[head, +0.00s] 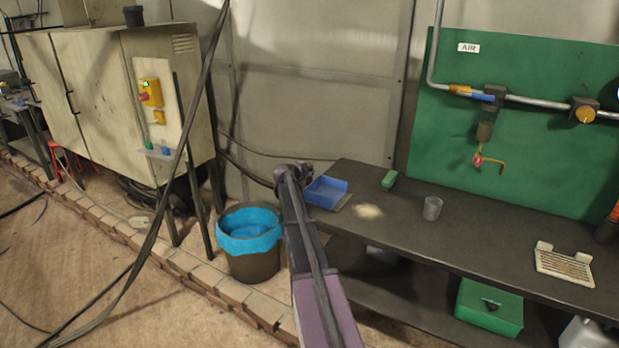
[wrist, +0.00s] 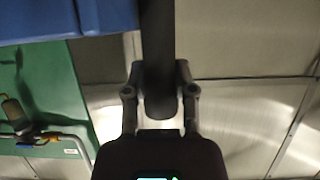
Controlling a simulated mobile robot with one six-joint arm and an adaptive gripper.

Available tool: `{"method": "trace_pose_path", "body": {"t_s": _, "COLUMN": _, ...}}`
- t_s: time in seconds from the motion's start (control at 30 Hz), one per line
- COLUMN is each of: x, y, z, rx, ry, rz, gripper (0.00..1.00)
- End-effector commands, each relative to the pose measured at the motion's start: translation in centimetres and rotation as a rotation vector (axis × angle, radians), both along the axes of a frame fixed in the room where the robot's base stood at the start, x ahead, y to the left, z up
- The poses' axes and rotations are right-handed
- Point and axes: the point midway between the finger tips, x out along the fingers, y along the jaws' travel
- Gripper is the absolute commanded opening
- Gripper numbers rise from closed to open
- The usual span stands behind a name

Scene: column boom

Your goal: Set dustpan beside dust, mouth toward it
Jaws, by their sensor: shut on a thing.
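The blue dustpan (head: 326,191) is at the left end of the dark bench, left of the pale dust patch (head: 369,211). A gap of bare bench lies between them. I cannot tell whether the pan touches the bench top or hangs just over it. My gripper (head: 302,171) is at the pan's left, beyond the bench's end. In the wrist view my gripper (wrist: 160,75) is shut on the dark handle, with the blue pan (wrist: 55,18) at the upper left. The handle is mostly hidden in the head view.
A green block (head: 389,179) lies behind the dust and a grey cup (head: 432,208) stands to its right. A blue-lined bin (head: 250,235) stands left of the bench (head: 480,235). A slatted tray (head: 564,264) lies at the bench's right.

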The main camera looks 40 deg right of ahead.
Motion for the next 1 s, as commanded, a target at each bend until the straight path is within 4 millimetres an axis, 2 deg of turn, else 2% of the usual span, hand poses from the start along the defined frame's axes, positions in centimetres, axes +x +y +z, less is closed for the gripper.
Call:
{"method": "trace_pose_path", "body": {"t_s": 0.47, "x": 0.03, "y": 0.04, "z": -0.39, "rx": -0.001, "ry": 0.0, "rz": 0.001, "gripper": 0.0}}
{"method": "trace_pose_path", "body": {"t_s": 0.5, "x": 0.03, "y": 0.05, "z": -0.41, "rx": 0.0, "ry": 0.0, "rz": 0.001, "gripper": 0.38}}
{"method": "trace_pose_path", "body": {"t_s": 0.6, "x": 0.03, "y": 0.06, "z": -0.32, "rx": 0.0, "ry": 0.0, "rz": 0.001, "gripper": 0.67}}
{"method": "trace_pose_path", "body": {"t_s": 1.0, "x": 0.05, "y": 0.07, "z": -0.28, "rx": 0.0, "ry": 0.0, "rz": 0.001, "gripper": 0.69}}
